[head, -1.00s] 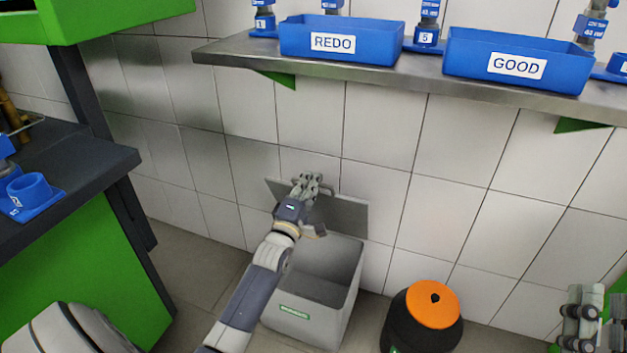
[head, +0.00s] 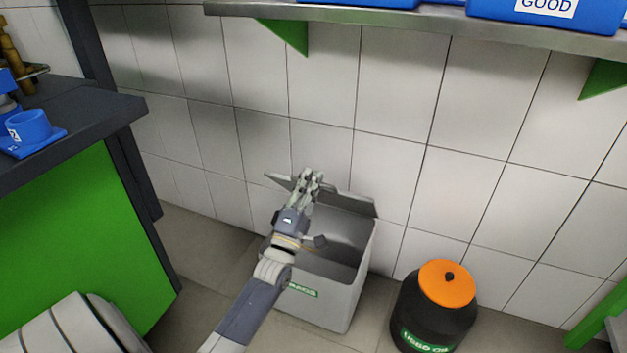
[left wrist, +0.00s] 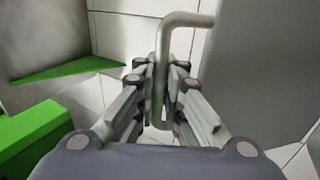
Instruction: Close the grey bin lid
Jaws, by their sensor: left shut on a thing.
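The grey bin (head: 340,296) stands on the floor against the tiled wall, its inside showing from above. Its grey lid (head: 345,202) is hinged at the back and tilted partly open. My left gripper (head: 311,176) is at the lid's upper edge in the head view. In the left wrist view my left gripper (left wrist: 165,92) is shut on the lid's bent grey handle (left wrist: 187,20), and the lid's panel (left wrist: 265,70) fills the right side. My forearm and gripper hide part of the lid and bin. My right gripper is out of view.
A black drum with an orange lid (head: 447,283) stands on the floor right of the bin. A metal shelf (head: 420,22) with blue trays runs along the wall above. A green-sided bench (head: 80,240) with a dark top is at the left.

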